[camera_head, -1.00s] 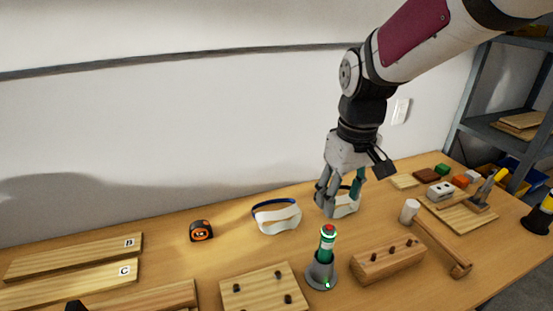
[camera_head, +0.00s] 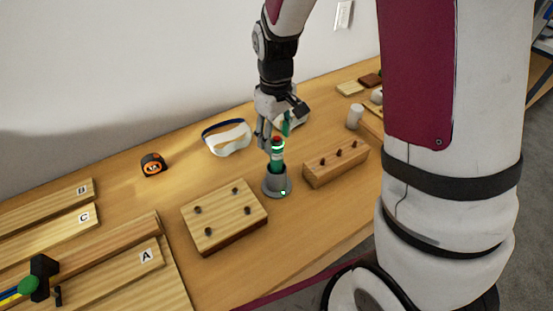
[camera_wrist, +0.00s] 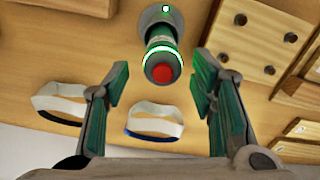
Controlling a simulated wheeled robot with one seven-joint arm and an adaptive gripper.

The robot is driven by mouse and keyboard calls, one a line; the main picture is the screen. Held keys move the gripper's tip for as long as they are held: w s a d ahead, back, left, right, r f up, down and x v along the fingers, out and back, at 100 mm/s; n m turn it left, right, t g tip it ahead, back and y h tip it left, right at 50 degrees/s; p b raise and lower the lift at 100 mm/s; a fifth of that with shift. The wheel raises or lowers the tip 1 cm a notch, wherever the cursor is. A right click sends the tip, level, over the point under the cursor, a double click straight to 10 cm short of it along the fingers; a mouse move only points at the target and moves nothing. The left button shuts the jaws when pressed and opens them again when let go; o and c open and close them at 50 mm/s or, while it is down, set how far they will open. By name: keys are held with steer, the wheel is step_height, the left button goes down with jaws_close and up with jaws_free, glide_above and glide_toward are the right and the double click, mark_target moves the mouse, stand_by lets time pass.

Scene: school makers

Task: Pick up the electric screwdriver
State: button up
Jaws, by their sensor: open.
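The electric screwdriver (camera_head: 277,158) is green with a red end and stands upright in a grey round holder (camera_head: 276,187) on the bench. In the wrist view the screwdriver (camera_wrist: 161,57) shows its red end toward the camera, with a lit ring around it. My gripper (camera_head: 275,136) is open just above and behind the screwdriver. In the wrist view the two green-padded fingers (camera_wrist: 160,100) are spread to either side, and the red end lies between them, a little beyond the fingertips. Nothing is held. Contact cannot be seen.
A peg board (camera_head: 224,214) stands left of the holder and a peg block (camera_head: 335,163) right of it. White goggles (camera_head: 228,141) lie behind, with another pair (camera_wrist: 62,101) partly hidden by my gripper. A tape measure (camera_head: 153,165) and labelled planks (camera_head: 60,237) are at left.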

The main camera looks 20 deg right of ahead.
mark_target(276, 151)
steer(key=f, duration=0.4)
steer(key=shift+s+f+p, duration=0.1)
steer(key=shift+s+p, duration=0.2)
steer(key=shift+s, duration=0.05)
steer(key=shift+f, duration=0.5)
jaws_close()
